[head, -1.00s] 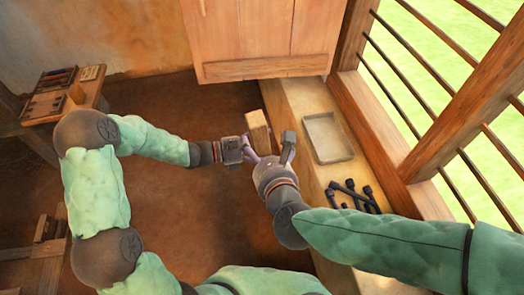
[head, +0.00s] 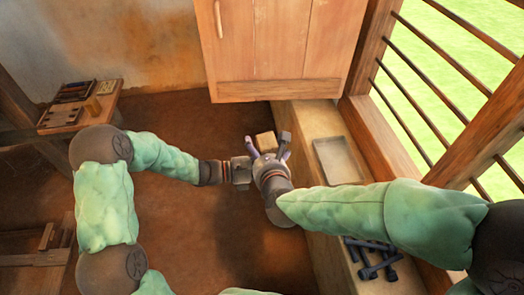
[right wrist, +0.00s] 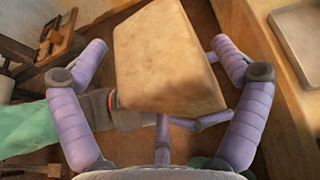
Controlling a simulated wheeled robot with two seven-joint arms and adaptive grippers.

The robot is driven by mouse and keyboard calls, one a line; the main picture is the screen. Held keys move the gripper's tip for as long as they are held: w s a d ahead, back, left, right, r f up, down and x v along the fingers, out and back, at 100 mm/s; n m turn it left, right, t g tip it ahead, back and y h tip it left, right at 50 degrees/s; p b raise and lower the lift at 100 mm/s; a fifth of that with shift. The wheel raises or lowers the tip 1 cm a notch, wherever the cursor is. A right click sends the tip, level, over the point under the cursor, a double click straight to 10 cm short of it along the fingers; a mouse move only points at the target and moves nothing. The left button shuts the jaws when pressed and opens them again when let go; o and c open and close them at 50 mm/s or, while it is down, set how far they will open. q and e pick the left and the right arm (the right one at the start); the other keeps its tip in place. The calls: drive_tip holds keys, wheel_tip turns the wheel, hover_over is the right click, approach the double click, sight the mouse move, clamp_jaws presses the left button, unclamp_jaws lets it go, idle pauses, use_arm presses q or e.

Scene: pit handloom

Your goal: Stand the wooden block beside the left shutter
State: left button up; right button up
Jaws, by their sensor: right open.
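The wooden block (head: 265,142) is pale and squared, held in the air over the floor left of the sill. In the right wrist view the block (right wrist: 165,55) fills the space between the fingers of my right gripper (right wrist: 160,45). That right gripper (head: 269,152) is open around the block, with gaps beside it. My left gripper (head: 243,170) comes in from the left, and its purple fingers (right wrist: 195,125) reach under the block and seem to hold it; their tips are partly hidden. The left shutter (head: 280,45) is a plank panel with a handle, beyond the block.
A shallow grey tray (head: 335,160) and several dark metal pieces (head: 372,258) lie on the sill (head: 290,122) at the right, beside the barred window. A small bench (head: 70,115) with tools stands at the far left. The floor between is clear.

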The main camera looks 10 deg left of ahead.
drive_tip(key=shift+w+a+f, duration=0.1)
drive_tip(key=shift+w, duration=0.2)
drive_tip(key=shift+a, duration=0.1)
drive_tip(key=c, duration=1.5)
use_arm(q)
drive_tip(key=o, duration=1.6)
drive_tip(key=shift+c, duration=0.2)
use_arm(e)
drive_tip(key=shift+o, duration=0.2)
drive_tip(key=shift+c, duration=0.2)
use_arm(q)
drive_tip(key=shift+a, duration=0.1)
